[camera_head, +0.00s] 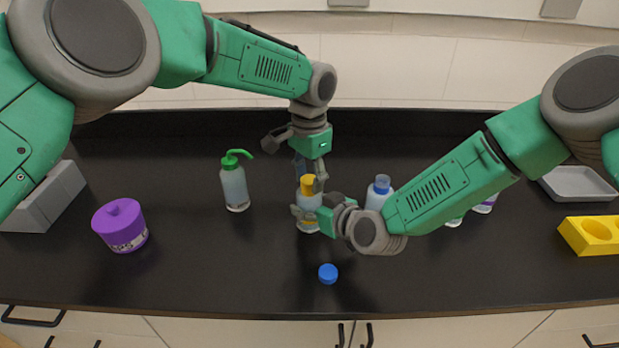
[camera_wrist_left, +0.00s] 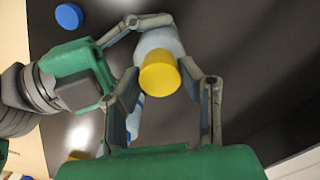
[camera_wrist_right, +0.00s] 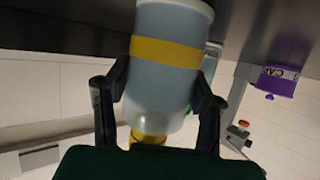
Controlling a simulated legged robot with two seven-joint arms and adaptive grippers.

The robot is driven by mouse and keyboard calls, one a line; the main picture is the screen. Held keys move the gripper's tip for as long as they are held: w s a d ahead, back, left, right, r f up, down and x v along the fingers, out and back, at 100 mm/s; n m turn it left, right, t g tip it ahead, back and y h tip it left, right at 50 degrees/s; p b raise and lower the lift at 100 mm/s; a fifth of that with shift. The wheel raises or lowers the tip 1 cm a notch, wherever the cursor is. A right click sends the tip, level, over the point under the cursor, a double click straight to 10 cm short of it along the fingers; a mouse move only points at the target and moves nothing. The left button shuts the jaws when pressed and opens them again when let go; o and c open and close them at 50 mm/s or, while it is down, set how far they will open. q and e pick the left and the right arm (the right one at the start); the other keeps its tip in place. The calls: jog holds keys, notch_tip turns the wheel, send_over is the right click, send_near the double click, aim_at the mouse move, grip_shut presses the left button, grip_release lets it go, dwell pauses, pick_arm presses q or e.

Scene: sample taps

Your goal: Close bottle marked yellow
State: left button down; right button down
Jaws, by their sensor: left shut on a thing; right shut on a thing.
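The bottle marked yellow (camera_head: 309,222) stands upright near the middle of the bench. A yellow band (camera_wrist_right: 165,52) runs around its body in the right wrist view. A yellow cap (camera_head: 308,185) is at its top; it also shows in the left wrist view (camera_wrist_left: 160,73). I cannot tell how tightly it sits on the neck. My left gripper (camera_head: 315,181) comes from above and behind, shut on the yellow cap with a finger on either side. My right gripper (camera_head: 306,214) comes from the right, shut around the bottle's body. The fingers hide part of the bottle.
A blue cap (camera_head: 328,273) lies loose in front of the bottle. A green-topped wash bottle (camera_head: 234,187) and a purple-lidded jar (camera_head: 120,226) stand left. A yellow holder (camera_head: 594,236) and grey tray (camera_head: 580,184) are far right.

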pick_arm(q)
jog(key=m, duration=0.6)
jog(key=shift+w, duration=0.2)
pick_arm(e)
jog(key=shift+s+a+f, duration=0.1)
jog(key=shift+s+a, duration=0.05)
jog(key=shift+s, duration=0.05)
pick_arm(q)
jog(key=c, duration=1)
grip_release()
jog(key=shift+s, duration=0.1)
jog(key=shift+r, duration=0.1)
pick_arm(e)
jog(key=shift+w, duration=0.1)
pick_arm(q)
notch_tip(320, 180, up, 12)
jog(key=shift+w, duration=0.2)
pick_arm(e)
jog(key=c, duration=0.6)
grip_release()
